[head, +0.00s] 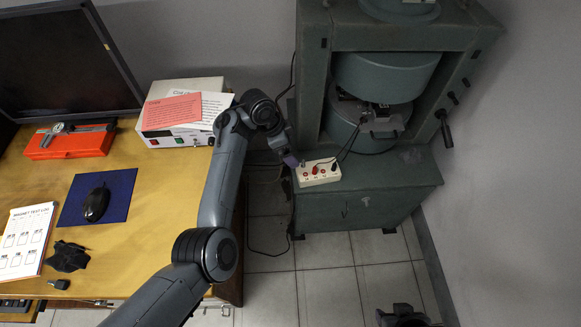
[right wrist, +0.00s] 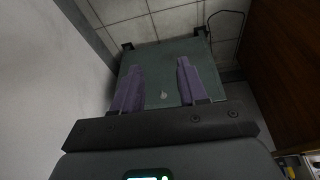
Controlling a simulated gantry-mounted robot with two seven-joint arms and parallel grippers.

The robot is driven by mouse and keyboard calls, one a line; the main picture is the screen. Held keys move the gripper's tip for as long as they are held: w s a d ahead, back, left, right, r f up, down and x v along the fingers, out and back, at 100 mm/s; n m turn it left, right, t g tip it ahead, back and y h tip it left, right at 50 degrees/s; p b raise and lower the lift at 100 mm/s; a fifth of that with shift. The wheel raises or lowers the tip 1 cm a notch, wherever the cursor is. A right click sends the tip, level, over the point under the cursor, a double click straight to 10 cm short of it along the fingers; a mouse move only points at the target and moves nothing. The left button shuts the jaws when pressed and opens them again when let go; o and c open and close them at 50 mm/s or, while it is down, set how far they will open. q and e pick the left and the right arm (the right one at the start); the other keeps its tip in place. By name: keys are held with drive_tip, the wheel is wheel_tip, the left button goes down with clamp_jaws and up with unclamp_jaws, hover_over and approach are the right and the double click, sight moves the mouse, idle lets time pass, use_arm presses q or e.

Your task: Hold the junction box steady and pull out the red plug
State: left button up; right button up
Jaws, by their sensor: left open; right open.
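The white junction box (head: 325,178) sits on the green ledge of the magnet stand in the head view. A red plug (head: 315,169) shows on its top, with dark leads running up toward the magnet. My left gripper (head: 290,159) is open at the box's left end; whether its fingers touch the box I cannot tell. My right gripper's purple fingers (right wrist: 157,90) are open and empty in the right wrist view, over a grey-green surface. Neither the box nor the plug shows in that view. In the head view only part of my right arm shows, at the bottom edge.
The magnet stand (head: 311,80) rises behind the box, with a dark crank handle (head: 446,133) on its right. The wooden desk (head: 150,190) on the left holds a white instrument (head: 157,138), red case (head: 70,146) and mouse (head: 96,203). Tiled floor lies open in front of the stand.

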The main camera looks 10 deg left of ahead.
use_arm(q)
drive_tip(key=b, duration=0.4)
approach(300, 172)
drive_tip(key=r, duration=0.1)
use_arm(e)
drive_tip(key=a+f+n+g+y, duration=0.1)
drive_tip(key=a+f, duration=0.2)
drive_tip(key=f, duration=0.9)
drive_tip(key=a+f+n+g, duration=0.1)
drive_tip(key=a+f+n, duration=0.15)
drive_tip(key=f, duration=0.95)
drive_tip(key=w+a+f+n+g+y, duration=0.2)
drive_tip(key=w+a+f, duration=0.2)
drive_tip(key=w+a, duration=0.45)
use_arm(q)
drive_tip(key=x, duration=1.1)
drive_tip(key=shift+f+b, duration=0.2)
drive_tip(key=shift+b, duration=0.2)
use_arm(e)
drive_tip(key=w+a+r+n+t+y, duration=0.1)
drive_tip(key=w+a+r+n, duration=0.1)
drive_tip(key=w+r, duration=1.3)
drive_tip(key=w+a+r+n+t, duration=0.2)
drive_tip(key=w+r, duration=1.3)
drive_tip(key=shift+w+a+t+y, duration=0.15)
drive_tip(key=shift+w+t+y, duration=0.15)
drive_tip(key=shift+y, duration=0.1)
